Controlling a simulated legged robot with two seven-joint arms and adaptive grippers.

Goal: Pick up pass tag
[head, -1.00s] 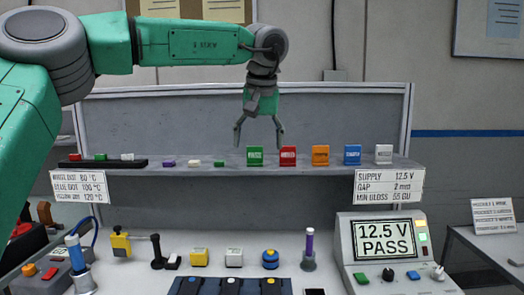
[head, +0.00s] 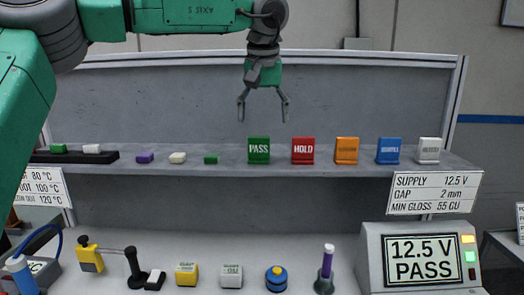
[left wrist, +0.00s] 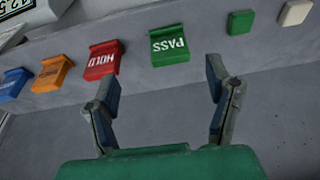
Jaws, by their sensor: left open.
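The pass tag is a green block (head: 259,149) with white PASS lettering, standing on the grey shelf (head: 230,169). It also shows in the left wrist view (left wrist: 174,46), just beyond and between the fingertips. My left gripper (head: 263,109) hangs pointing down above the pass tag, open and empty. Its two fingers also show in the left wrist view (left wrist: 163,90), spread apart and not touching the tag. My right gripper is in neither view.
A red HOLD tag (head: 303,150) stands right of the pass tag, then orange (head: 346,150), blue (head: 389,150) and white (head: 428,150) tags. A small green block (head: 211,158) lies to the left. A tester (head: 420,262) reads 12.5 V PASS below.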

